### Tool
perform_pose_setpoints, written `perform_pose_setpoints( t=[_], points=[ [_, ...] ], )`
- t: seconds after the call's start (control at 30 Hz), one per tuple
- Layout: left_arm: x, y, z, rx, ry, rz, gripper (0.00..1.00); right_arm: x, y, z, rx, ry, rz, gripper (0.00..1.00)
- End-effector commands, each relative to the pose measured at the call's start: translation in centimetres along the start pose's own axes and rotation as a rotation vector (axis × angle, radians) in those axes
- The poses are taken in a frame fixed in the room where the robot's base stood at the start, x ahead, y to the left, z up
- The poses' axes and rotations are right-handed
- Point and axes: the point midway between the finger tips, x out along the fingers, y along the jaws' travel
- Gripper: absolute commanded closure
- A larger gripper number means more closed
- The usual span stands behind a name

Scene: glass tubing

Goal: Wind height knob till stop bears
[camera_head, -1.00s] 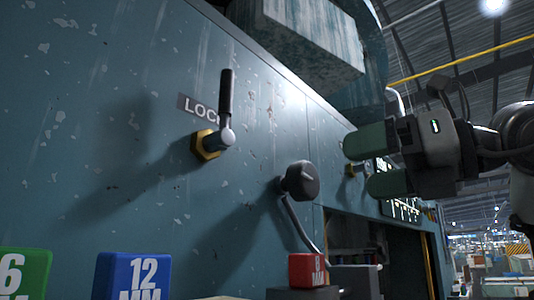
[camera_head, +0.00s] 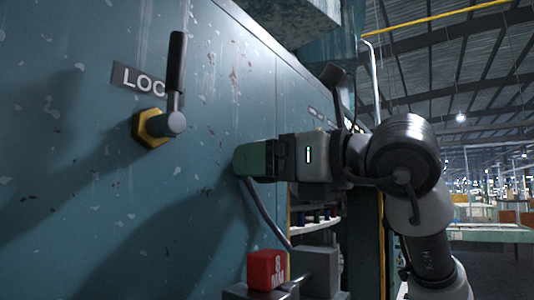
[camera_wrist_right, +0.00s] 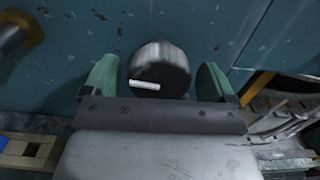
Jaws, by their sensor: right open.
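The height knob (camera_wrist_right: 160,68) is a dark round knob with a pale mark on its face. In the right wrist view it sits between the two green fingers of my right gripper (camera_wrist_right: 158,82), with a gap showing on each side. The gripper is open around the knob. In the head view my right gripper (camera_head: 262,160) is at the teal panel and hides the knob. My left gripper is not in view.
A lock lever (camera_head: 174,80) with a brass nut stands out from the panel (camera_head: 75,200) on the left. A red 8 MM block (camera_head: 266,269) sits on grey blocks below my right gripper. A bent rod (camera_head: 264,216) runs down the panel.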

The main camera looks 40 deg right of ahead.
Motion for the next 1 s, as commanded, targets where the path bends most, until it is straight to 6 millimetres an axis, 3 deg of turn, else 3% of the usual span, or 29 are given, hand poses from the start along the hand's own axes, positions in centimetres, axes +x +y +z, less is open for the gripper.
perform_pose_setpoints(
  t=[0.33,0.63,1.0],
  points=[
    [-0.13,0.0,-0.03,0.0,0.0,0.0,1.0,0.48,0.02,-0.06,0.0,0.0,0.0,0.13],
    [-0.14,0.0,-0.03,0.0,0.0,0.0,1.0,0.44,0.01,-0.03,0.0,0.0,0.0,0.59],
    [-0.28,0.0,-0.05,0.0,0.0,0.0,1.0,0.45,-0.04,0.02,-0.123,-0.001,0.0,0.61]
  ],
)
